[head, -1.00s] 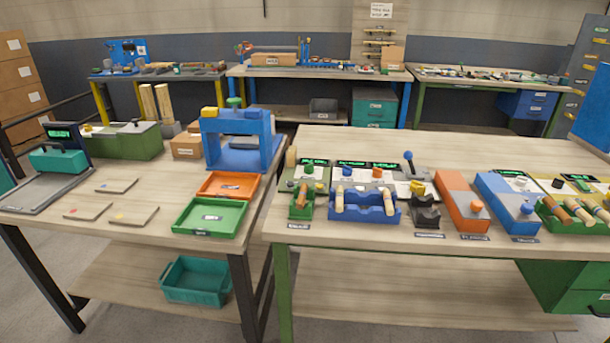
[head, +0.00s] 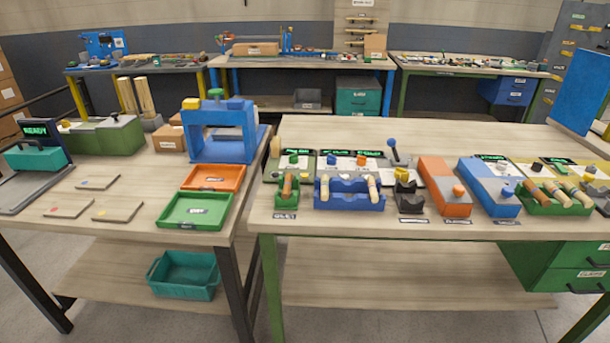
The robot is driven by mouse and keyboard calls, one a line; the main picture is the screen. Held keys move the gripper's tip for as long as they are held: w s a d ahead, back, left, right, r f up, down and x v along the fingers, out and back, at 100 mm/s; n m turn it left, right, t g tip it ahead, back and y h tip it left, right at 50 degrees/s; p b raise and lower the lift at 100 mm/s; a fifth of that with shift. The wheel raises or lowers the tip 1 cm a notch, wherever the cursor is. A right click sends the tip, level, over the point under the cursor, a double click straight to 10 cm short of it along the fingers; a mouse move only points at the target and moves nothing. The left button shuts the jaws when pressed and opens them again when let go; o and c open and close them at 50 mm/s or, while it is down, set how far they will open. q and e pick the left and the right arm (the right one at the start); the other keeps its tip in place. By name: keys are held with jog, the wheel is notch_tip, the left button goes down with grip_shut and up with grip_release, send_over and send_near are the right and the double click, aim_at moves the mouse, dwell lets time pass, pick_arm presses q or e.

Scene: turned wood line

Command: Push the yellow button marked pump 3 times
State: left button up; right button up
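A small yellow button or knob (head: 401,173) sits on a pale panel on the right-hand bench, behind a black cradle (head: 410,198). Another yellow cap (head: 191,103) is on top of the blue press frame (head: 215,132) on the left bench. The lettering is too small to read, so I cannot tell which yellow part is marked pump. Neither of my grippers is in view.
The right bench (head: 340,228) carries a blue cradle with wooden pieces (head: 350,194), an orange unit (head: 444,188), a blue-and-grey unit (head: 490,188) and a blue-handled lever (head: 393,147). Green (head: 196,210) and orange (head: 213,178) trays lie on the left bench.

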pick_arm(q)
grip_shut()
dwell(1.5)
